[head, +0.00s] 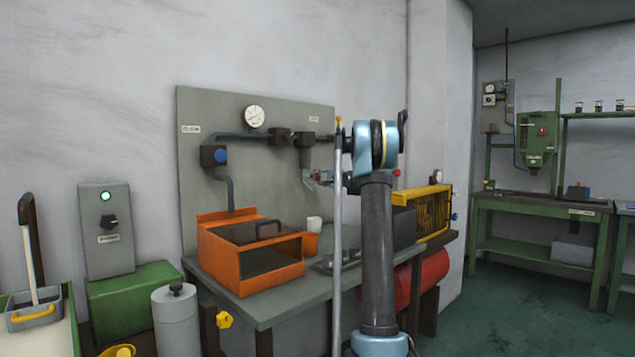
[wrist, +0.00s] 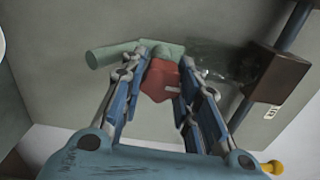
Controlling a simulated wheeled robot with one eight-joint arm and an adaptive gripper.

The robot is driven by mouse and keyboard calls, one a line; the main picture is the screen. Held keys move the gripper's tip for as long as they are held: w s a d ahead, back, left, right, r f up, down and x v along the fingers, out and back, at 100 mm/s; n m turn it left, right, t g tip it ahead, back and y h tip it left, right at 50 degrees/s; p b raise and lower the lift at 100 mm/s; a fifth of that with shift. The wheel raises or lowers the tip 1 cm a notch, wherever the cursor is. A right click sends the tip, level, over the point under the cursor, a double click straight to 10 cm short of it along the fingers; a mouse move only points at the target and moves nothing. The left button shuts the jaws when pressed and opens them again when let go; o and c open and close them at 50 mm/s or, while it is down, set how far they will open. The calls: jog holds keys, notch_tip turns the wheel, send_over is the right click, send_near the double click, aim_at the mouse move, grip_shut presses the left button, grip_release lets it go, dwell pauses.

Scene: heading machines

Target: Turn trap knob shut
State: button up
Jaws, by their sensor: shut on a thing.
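The red knob (wrist: 160,80) sits at the end of a green fitting (wrist: 115,54) in the wrist view. My gripper (wrist: 163,66) is shut on the red knob, with one finger on each side of it. A clear, glassy part (wrist: 222,62) shows beside the green fitting, to its right. In the head view, my gripper reaches the pipework at the panel's right side. The knob is small there and I cannot make out its angle.
A grey panel (head: 262,180) carries pipes, a gauge (head: 255,117) and a blue knob (head: 221,156). A yellow cage (head: 437,213) stands to the right.

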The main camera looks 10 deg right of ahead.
jog(key=shift+f+n, duration=0.1)
jog(key=shift+n, duration=0.2)
dwell(0.4)
jog(key=o, duration=1.1)
jog(key=shift+v, duration=5.9)
jog(key=shift+d+f, duration=0.1)
